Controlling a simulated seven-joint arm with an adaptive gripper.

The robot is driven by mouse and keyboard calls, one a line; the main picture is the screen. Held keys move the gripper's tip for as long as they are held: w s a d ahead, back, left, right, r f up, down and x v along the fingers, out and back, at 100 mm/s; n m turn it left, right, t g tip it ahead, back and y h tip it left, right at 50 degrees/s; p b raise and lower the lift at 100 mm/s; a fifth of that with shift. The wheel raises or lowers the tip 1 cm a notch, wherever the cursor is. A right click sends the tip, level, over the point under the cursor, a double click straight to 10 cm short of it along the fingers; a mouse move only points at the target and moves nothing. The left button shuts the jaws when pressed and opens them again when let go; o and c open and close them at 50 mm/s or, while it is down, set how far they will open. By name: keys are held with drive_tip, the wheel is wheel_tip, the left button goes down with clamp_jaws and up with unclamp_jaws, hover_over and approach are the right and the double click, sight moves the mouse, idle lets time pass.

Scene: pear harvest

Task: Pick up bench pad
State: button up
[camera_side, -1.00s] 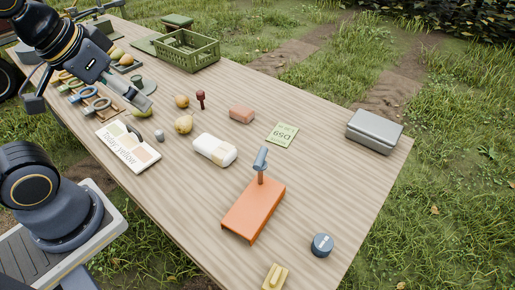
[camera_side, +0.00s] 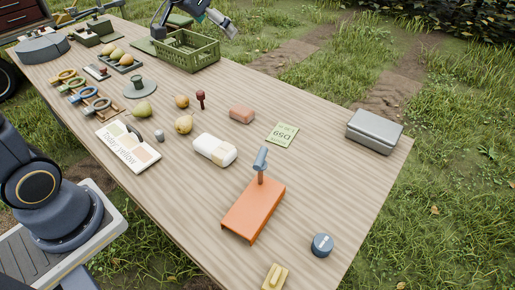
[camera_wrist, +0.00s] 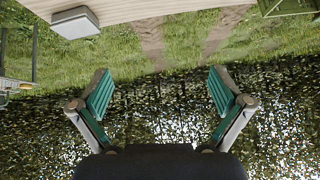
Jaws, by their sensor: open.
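I cannot tell for certain which thing is the bench pad. My gripper (camera_side: 222,22) is in the air beyond the crate, over the table's far edge, apart from that piece. In the wrist view my gripper (camera_wrist: 160,90) is open and empty, its two teal-padded fingers wide apart, facing grass and a hedge. No pad shows between the fingers.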

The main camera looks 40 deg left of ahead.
drive_tip(key=w+a+f+g, duration=0.1)
drive_tip(key=w+a+f, duration=0.3)
drive_tip(key=w+f, duration=0.4)
drive_tip(key=n+g, duration=0.2)
drive_tip(key=g, duration=0.1)
approach(237, 113)
drive_tip(key=f, duration=0.4)
drive_tip(key=shift+w+a+f, duration=0.25)
drive_tip(key=shift+a, duration=0.05)
drive_tip(key=shift+t, duration=0.3)
drive_tip(key=shift+w+x, duration=0.15)
drive_tip(key=shift+x, duration=1.35)
drive_tip(key=shift+w+x, duration=0.1)
drive_tip(key=shift+x, duration=1.45)
drive_tip(key=shift+d+r, duration=0.15)
drive_tip(key=c, duration=0.6)
